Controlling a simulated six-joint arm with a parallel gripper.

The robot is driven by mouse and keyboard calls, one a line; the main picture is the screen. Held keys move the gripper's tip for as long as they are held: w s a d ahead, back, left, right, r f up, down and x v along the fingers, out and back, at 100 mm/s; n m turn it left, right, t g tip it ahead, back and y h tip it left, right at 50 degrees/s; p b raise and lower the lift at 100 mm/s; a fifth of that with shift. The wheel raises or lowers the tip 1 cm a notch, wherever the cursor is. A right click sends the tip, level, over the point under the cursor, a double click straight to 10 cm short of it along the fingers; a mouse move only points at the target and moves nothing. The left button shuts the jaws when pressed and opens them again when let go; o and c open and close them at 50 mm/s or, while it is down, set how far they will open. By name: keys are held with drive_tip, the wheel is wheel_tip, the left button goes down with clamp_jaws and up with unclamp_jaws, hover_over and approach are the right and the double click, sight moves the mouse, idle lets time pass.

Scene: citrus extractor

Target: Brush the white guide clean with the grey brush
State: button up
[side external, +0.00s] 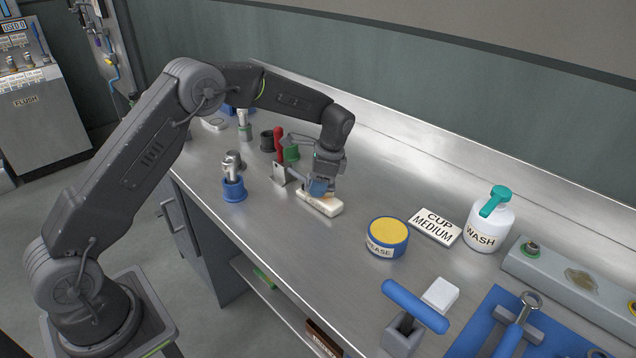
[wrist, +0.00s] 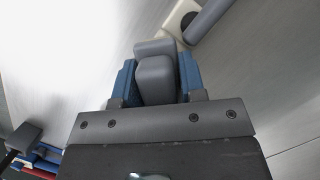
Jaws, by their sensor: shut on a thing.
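The white guide (side external: 321,204) is a pale elongated block lying on the steel bench, directly below my gripper (side external: 321,187). My gripper's blue-padded jaws (wrist: 157,78) are shut on a grey block-shaped thing (wrist: 154,76), which appears to be part of the grey brush. A grey rounded bar (wrist: 208,18) lies beside the guide's end in the wrist view. The jaws hide most of the brush in the side view, and I cannot tell whether it touches the guide.
A blue holder (side external: 234,190) is to the left.

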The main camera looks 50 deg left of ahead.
sight(330, 204)
drive_tip(key=shift+d+r, duration=0.15)
drive_tip(key=shift+d, duration=2.6)
drive_tip(key=shift+r, duration=2.85)
drive_tip(key=shift+r, duration=0.1)
wheel_tip(330, 204, up, 3)
drive_tip(key=shift+f, duration=0.1)
